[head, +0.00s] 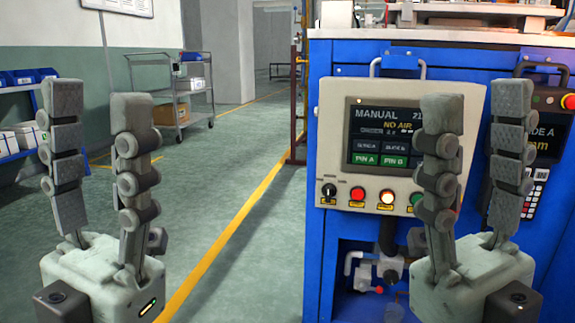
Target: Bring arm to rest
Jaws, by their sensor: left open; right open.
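My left gripper (98,100) stands upright at the left of the head view, fingers pointing up and apart, with nothing between them. My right gripper (474,105) stands upright at the right, also open and empty, in front of the blue machine (456,64). Its left finger covers part of the control panel's screen. Neither gripper appears to hold anything. The arm links below the gripper bases are out of frame.
The control panel (335,120) has a screen (375,135) reading MANUAL and NO AIR, with a knob and buttons below. A grey cart (168,97) and a blue shelf (18,157) stand at the left. The floor (205,190) between them and the machine is clear.

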